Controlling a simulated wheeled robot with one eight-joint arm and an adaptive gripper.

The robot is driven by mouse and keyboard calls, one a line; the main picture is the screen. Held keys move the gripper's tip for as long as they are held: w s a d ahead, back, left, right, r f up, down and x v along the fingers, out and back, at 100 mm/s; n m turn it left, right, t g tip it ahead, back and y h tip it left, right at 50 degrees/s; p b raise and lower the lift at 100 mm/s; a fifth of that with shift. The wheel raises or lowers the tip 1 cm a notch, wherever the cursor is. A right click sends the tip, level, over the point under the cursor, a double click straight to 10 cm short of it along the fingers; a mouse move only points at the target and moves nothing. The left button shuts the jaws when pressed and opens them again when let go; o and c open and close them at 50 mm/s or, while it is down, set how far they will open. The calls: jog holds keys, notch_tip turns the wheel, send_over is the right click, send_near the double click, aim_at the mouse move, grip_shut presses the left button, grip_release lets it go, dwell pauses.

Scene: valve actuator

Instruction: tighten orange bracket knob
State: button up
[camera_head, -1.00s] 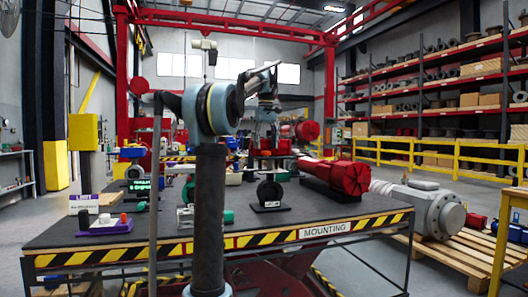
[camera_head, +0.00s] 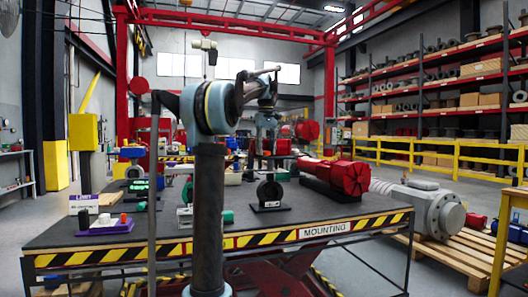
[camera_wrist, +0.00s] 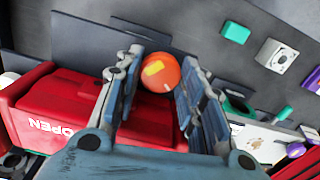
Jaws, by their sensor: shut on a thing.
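The orange knob (camera_wrist: 160,71) shows in the wrist view as a round orange piece with a yellow patch on its face. My gripper (camera_wrist: 160,80) has one finger on each side of it and is shut on it near the fingertips. The bracket under the knob is hard to make out. In the head view my wrist (camera_head: 267,103) is above the far part of the table. I cannot make out the knob there.
A red housing marked OPEN (camera_wrist: 55,110) lies close beside the left finger in the wrist view. The black-topped mounting table (camera_head: 330,213) carries a large red actuator (camera_head: 345,176), a small black stand (camera_head: 270,193) and a purple board with knobs (camera_head: 105,225).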

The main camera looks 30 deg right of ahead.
jog(key=shift+a+m, duration=0.1)
jog(key=shift+m, duration=2.1)
jog(key=o, duration=1.1)
jog(key=shift+r, duration=0.15)
notch_tip(320, 180, up, 12)
jog(key=shift+w+f, duration=0.1)
jog(key=shift+f, duration=0.05)
